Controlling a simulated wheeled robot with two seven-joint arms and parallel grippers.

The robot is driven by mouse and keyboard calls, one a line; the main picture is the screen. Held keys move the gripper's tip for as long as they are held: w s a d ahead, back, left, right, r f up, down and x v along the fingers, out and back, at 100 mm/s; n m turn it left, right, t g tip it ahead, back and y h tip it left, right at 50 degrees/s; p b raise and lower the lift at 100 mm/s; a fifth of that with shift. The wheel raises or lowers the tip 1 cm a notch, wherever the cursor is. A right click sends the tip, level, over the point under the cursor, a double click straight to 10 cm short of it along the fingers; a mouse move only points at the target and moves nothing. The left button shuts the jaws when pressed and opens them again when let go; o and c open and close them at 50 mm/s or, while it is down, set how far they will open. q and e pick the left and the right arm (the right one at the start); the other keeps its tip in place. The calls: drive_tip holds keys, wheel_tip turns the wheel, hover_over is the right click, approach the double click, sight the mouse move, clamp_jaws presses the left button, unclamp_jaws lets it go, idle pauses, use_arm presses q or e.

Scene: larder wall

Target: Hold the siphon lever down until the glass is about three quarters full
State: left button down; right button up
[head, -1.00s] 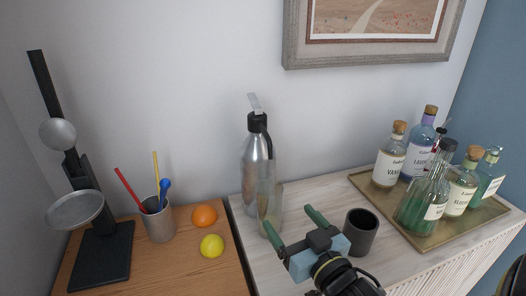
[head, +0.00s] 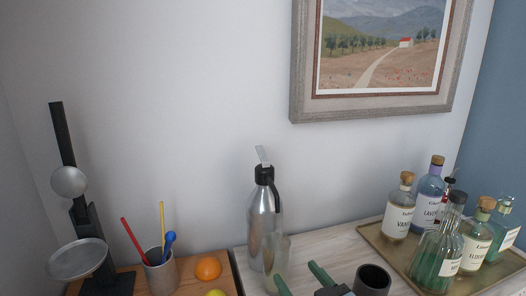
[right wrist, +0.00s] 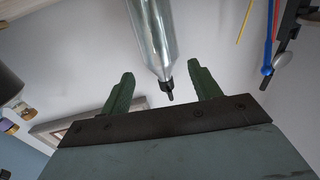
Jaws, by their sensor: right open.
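In the right wrist view the siphon (right wrist: 152,35) appears upside down beyond the open fingers (right wrist: 165,73). My left gripper is out of view.
A dark cup (head: 373,280) stands right of my right gripper. A brass tray (head: 385,246) with several bottles is further right.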

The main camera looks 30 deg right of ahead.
drive_tip(key=shift+m+h, duration=0.4)
drive_tip(key=shift+h, duration=0.3)
drive_tip(key=w+r+p, duration=0.1)
drive_tip(key=r+p, duration=0.1)
drive_tip(key=r, duration=0.1)
drive_tip(key=w+r+p, duration=0.1)
drive_tip(key=r+p, duration=0.2)
drive_tip(key=r, duration=0.1)
drive_tip(key=w+r+p, duration=0.2)
drive_tip(key=r+p, duration=0.1)
drive_tip(key=r, duration=0.1)
drive_tip(key=shift+d, duration=0.3)
drive_tip(key=c, duration=1.2)
drive_tip(key=shift+m+h, duration=0.3)
drive_tip(key=shift+h, duration=0.2)
drive_tip(key=w+r+p, duration=0.1)
drive_tip(key=r+p, duration=0.1)
drive_tip(key=r, duration=0.1)
drive_tip(key=w+r+p, duration=0.2)
drive_tip(key=r+p, duration=0.1)
drive_tip(key=r, duration=0.1)
drive_tip(key=w+r+p, duration=0.1)
drive_tip(key=r+p, duration=0.2)
drive_tip(key=r, duration=0.1)
drive_tip(key=shift+w+r, duration=0.25)
clamp_jaws()
drive_tip(key=shift+w+r, duration=0.2)
drive_tip(key=shift+r, duration=0.2)
